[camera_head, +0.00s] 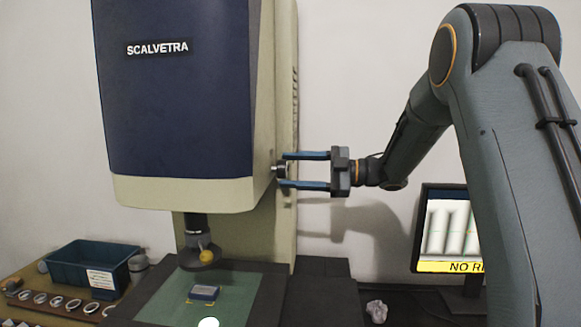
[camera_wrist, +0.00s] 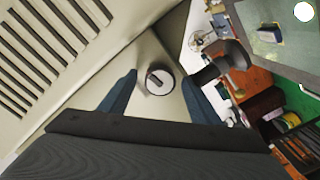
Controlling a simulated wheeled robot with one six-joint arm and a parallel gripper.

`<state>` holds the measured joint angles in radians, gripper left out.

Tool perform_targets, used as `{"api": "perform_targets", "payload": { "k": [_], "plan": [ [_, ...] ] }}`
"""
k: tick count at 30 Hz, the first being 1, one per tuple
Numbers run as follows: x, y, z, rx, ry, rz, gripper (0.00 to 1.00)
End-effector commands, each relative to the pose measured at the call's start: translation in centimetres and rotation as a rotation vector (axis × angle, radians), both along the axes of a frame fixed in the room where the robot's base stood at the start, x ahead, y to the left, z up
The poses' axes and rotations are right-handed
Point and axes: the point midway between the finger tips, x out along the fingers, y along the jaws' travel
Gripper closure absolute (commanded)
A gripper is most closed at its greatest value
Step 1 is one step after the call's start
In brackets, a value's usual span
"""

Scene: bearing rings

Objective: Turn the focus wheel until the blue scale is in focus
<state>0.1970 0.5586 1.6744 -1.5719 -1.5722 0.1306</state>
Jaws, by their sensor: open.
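The focus wheel (camera_head: 281,171) is a small round metal knob on the right side of the tall SCALVETRA machine (camera_head: 180,90). In the wrist view the wheel (camera_wrist: 159,80) faces me, with a dark bar mark across its pale face. My gripper (camera_head: 285,170) is open, its two blue fingers one above and one below the wheel in the head view. Gaps show between wheel and fingers in the wrist view. The monitor (camera_head: 447,236) shows pale, soft-edged vertical bands above a yellow strip reading "NO RE"; my arm hides the rest. I cannot make out a blue scale.
A small grey-blue block (camera_head: 203,293) lies on the green stage (camera_head: 235,285) under the lens (camera_head: 199,255). A blue bin (camera_head: 92,272) and a board with several rings (camera_head: 57,301) stand at left. Crumpled paper (camera_head: 377,311) lies near the monitor. A vented panel (camera_wrist: 50,50) flanks the wheel.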

Motion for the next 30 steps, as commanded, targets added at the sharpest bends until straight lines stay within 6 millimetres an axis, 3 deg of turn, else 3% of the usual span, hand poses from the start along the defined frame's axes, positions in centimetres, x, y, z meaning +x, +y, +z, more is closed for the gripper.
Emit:
{"api": "perform_targets", "payload": {
  "k": [11,18,23,30],
  "plan": [
    [0.13,0.88,-0.04,0.0,0.0,0.001,0.43],
    [0.11,0.9,-0.03,0.0,0.0,0.003,0.83],
    [0.07,0.9,0.05,0.005,0.026,0.003,0.84],
    [-0.04,0.92,0.28,0.053,0.267,0.003,0.84]
  ]
}}
